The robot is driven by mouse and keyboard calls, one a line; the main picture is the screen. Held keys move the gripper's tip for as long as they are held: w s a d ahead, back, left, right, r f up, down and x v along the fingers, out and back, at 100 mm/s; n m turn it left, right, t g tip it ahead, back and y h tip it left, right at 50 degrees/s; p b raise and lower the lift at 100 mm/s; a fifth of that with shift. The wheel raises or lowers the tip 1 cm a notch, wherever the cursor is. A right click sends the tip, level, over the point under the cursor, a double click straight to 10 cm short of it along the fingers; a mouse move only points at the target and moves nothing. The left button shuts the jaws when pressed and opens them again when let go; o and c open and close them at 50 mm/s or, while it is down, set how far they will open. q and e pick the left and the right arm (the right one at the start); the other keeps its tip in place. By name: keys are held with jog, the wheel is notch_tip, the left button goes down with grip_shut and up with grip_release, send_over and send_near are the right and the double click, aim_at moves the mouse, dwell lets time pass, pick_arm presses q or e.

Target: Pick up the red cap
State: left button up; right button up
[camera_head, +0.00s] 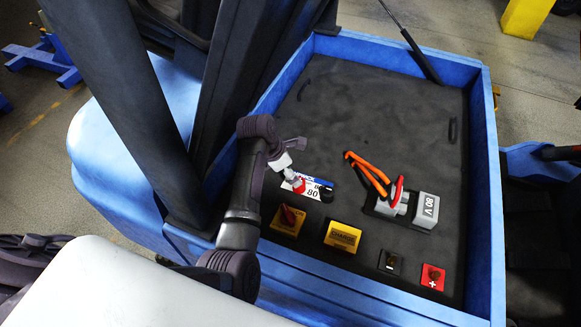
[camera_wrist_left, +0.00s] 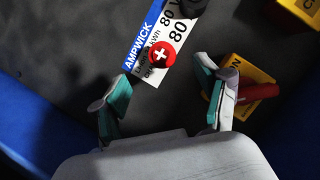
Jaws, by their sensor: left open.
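The red cap (camera_wrist_left: 161,54), round with a white plus, sits on the white and blue label (camera_wrist_left: 139,50) in the left wrist view. In the head view the red cap (camera_head: 299,186) shows just beyond my gripper's fingers, partly hidden. My left gripper (camera_head: 291,175) is open and empty above the label. In the left wrist view its two fingers (camera_wrist_left: 161,82) stand apart, one to each side of the cap's line, with the cap ahead between them. I cannot tell the exact height gap. My right gripper is not in view.
A black cap (camera_head: 326,194) lies at the label's right end. A yellow box with a red handle (camera_head: 289,219), another yellow box (camera_head: 342,237), and a grey 80 V connector (camera_head: 426,209) with orange cables stand nearby. A red plus terminal (camera_head: 432,277) is at front right. Blue walls (camera_head: 494,190) enclose the dark surface.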

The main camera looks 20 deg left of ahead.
pick_arm(q)
jog(key=shift+s+d+f, duration=0.15)
jog(key=shift+d+f, duration=0.35)
jog(key=shift+f, duration=0.35)
jog(key=shift+d+f+p, duration=0.1)
jog(key=shift+f+p, duration=0.15)
jog(key=shift+p, duration=0.05)
jog(key=x, duration=0.3)
jog(key=shift+w+f, duration=0.2)
jog(key=shift+w, duration=0.3)
jog(key=shift+w+f, duration=0.15)
jog(key=shift+f, duration=0.35)
jog(key=shift+d, duration=0.1)
jog(key=shift+c, duration=0.5)
jog(key=c, duration=0.7)
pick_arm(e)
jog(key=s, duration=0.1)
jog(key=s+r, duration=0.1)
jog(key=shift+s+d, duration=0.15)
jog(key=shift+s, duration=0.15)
